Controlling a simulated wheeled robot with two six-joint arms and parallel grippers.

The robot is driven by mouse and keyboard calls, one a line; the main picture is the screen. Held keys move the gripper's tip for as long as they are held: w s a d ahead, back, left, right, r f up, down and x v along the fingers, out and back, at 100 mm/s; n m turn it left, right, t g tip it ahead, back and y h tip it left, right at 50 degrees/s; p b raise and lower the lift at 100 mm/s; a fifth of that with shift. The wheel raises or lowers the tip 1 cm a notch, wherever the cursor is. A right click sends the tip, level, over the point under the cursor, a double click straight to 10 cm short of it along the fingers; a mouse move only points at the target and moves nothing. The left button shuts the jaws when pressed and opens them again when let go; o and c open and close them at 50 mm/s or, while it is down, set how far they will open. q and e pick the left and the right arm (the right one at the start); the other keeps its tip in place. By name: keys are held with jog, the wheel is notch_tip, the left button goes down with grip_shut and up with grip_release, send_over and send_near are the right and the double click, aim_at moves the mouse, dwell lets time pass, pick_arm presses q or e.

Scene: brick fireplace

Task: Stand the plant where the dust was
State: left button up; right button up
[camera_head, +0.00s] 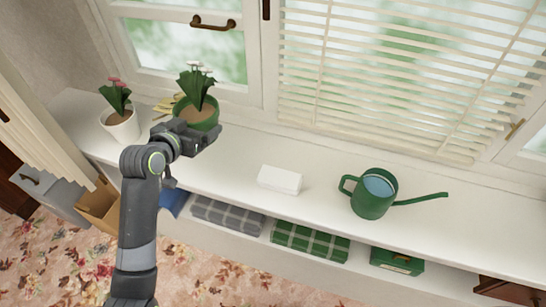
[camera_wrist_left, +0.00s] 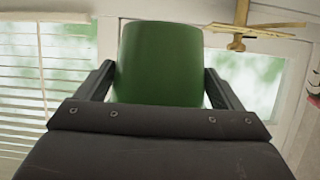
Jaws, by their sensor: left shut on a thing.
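A plant with white flowers and dark leaves in a green pot (camera_head: 197,112) is at the left part of the white windowsill (camera_head: 330,205). My left gripper (camera_head: 200,128) is shut around this pot. In the left wrist view the green pot (camera_wrist_left: 160,65) sits between both fingers, upright. I cannot tell whether its base touches the sill; the gripper hides it. A second plant with pink-red flowers in a white pot (camera_head: 121,126) stands further left. I see no dust on the visible sill. My right gripper is not in view.
A white block (camera_head: 280,179) lies mid-sill, and a green watering can (camera_head: 372,198) stands right of it, spout pointing right. Folded plaid cloths (camera_head: 310,241) and a green box (camera_head: 396,260) are on the shelf below.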

pick_arm(q)
notch_tip(320, 180, down, 5)
jog(key=shift+f, duration=0.15)
notch_tip(320, 180, down, 4)
jog(key=shift+r, duration=0.1)
jog(key=shift+f, duration=0.4)
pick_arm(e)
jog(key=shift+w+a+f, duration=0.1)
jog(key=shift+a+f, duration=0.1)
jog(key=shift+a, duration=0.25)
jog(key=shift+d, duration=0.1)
pick_arm(q)
jog(key=shift+f+b, duration=0.2)
jog(key=shift+b, duration=0.15)
jog(key=o, duration=1.1)
jog(key=shift+o, duration=0.2)
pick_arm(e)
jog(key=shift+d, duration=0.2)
